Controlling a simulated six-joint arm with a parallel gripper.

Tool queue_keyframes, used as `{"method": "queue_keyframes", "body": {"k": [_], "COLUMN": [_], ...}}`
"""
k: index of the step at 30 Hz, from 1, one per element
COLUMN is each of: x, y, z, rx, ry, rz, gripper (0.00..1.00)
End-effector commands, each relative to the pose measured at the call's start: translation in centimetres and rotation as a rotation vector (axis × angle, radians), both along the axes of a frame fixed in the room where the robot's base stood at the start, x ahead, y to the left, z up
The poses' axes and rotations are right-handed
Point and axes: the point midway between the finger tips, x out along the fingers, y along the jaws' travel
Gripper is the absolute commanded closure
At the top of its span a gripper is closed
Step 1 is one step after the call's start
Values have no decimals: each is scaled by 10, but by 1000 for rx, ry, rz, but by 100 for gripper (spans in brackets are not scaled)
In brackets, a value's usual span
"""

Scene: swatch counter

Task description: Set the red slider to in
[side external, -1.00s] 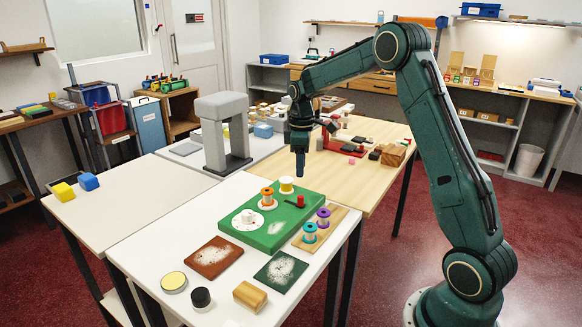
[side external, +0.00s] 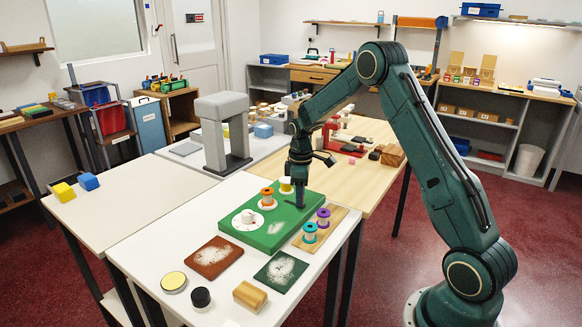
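The green board (side external: 258,238) lies on the white table and carries a white dial and thread spools. My gripper (side external: 300,205) points down at the board's far right part, where the red slider was seen. Its fingers cover most or all of the slider, so its setting is hidden. The view does not show whether the fingers are apart, shut, or touching the slider.
An orange spool (side external: 267,196) and a yellow-topped spool (side external: 286,186) stand close left of my gripper. A wooden tray (side external: 341,216) with a purple spool (side external: 323,217) and a teal spool (side external: 309,232) lies to the right. Brown (side external: 214,256) and dark green (side external: 281,270) powdered squares lie in front.

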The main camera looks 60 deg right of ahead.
Motion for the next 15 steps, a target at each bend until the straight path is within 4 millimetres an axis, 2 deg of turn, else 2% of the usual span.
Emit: {"method": "queue_keyframes", "body": {"k": [3, 9, 15], "x": [0, 0, 0], "y": [0, 0, 0], "z": [0, 0, 0], "rx": [0, 0, 0], "ry": [0, 0, 0], "rz": [0, 0, 0], "gripper": [62, 100, 100]}}
